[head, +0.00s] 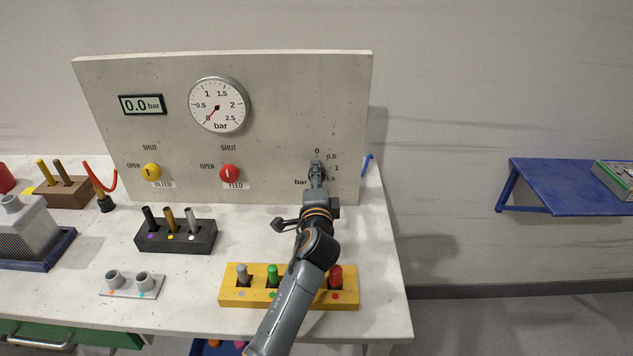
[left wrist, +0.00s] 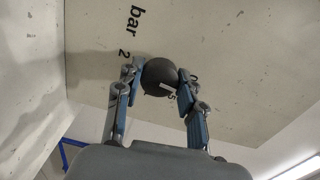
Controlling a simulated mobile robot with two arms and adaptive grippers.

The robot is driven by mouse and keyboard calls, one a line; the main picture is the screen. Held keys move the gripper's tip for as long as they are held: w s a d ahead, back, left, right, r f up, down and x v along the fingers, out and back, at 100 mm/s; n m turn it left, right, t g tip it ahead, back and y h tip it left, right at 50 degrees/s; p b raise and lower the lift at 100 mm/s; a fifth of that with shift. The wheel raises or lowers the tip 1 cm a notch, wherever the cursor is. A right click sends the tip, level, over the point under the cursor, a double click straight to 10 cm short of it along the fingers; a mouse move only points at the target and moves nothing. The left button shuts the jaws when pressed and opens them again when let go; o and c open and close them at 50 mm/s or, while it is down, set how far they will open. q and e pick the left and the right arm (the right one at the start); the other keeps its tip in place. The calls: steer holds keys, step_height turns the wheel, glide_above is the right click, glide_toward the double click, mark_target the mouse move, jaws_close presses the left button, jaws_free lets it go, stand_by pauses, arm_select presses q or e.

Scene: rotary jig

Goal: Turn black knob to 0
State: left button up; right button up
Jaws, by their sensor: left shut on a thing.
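The black knob (left wrist: 160,74) is round and dark in the left wrist view, with a white pointer mark on its lower side, towards a partly hidden scale figure ending in 5. I cannot read its exact setting. My left gripper (left wrist: 157,77) is shut on the knob, a finger on each side. In the head view my left gripper (head: 317,170) hides the knob at the panel's lower right. Scale figures from 0 to 1.5 show around it there. My right gripper is out of view.
The panel (head: 290,100) carries a dial gauge (head: 218,105), a 0.0 bar display (head: 142,105), a yellow knob (head: 151,172) and a red knob (head: 229,173). A yellow rack (head: 310,300) lies below my arm; a black rack (head: 175,238) stands left of it.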

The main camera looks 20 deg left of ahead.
arm_select(q)
steer(key=shift+f+n, duration=0.1)
steer(key=shift+n, duration=0.4)
steer(key=o, duration=1.2)
steer(key=shift+c, duration=0.2)
steer(key=v, duration=0.7)
steer(key=shift+s, duration=0.2)
